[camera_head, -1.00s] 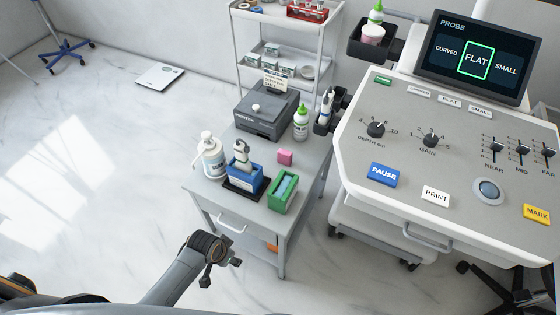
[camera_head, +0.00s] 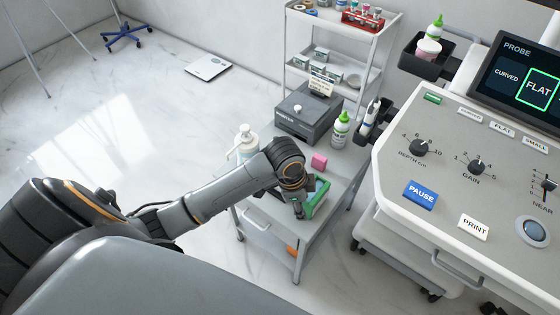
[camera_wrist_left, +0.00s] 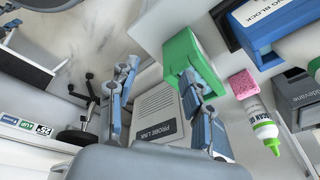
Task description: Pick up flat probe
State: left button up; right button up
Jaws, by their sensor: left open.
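The console screen (camera_head: 520,80) shows FLAT outlined in green. A white-and-grey probe (camera_head: 371,114) stands in a dark holder on the console's left side; I cannot tell its type. My left gripper (camera_head: 299,212) is open and points down by the green box (camera_head: 319,195) on the cart. In the left wrist view its fingers (camera_wrist_left: 160,72) are spread, with the green box (camera_wrist_left: 181,52) beyond the right finger. A pale panel marked PROBE LINK (camera_wrist_left: 158,112) shows between the fingers. The blue block (camera_wrist_left: 270,32) shows at upper right; my arm hides it in the head view. My right gripper is not visible.
On the cart (camera_head: 345,165) stand a pump bottle (camera_head: 245,142), a pink block (camera_head: 319,161), a green-capped bottle (camera_head: 341,130) and a grey device (camera_head: 308,115). The console (camera_head: 440,205) bounds the right. Open floor (camera_head: 110,120) lies left.

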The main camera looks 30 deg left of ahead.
aim_at(279, 138)
pick_arm(q)
jog(key=w+a+r+m, duration=0.2)
jog(key=w+a+r, duration=0.1)
jog(key=a+r, duration=0.1)
jog(key=w+a+r+m+g+y, duration=0.1)
jog(key=w+a+r+m, duration=0.1)
jog(key=r, duration=0.4)
jog(key=w+a+r+m, duration=0.2)
jog(key=w+a+r, duration=0.2)
jog(key=a+r, duration=0.2)
jog(key=shift+w+a+g+y, duration=0.3)
jog(key=shift+w+a+y, duration=0.1)
jog(key=shift+a+r, duration=0.25)
jog(key=shift+r, duration=0.1)
notch_tip(279, 138, down, 8)
jog(key=shift+f, duration=0.15)
jog(key=shift+s+a+f, duration=0.1)
jog(key=shift+s+f, duration=0.05)
jog(key=shift+f, duration=1.2)
jog(key=shift+s+a+f, duration=0.1)
jog(key=shift+s+f, duration=0.05)
jog(key=shift+f, duration=1.2)
jog(key=shift+r, duration=0.1)
grip_shut()
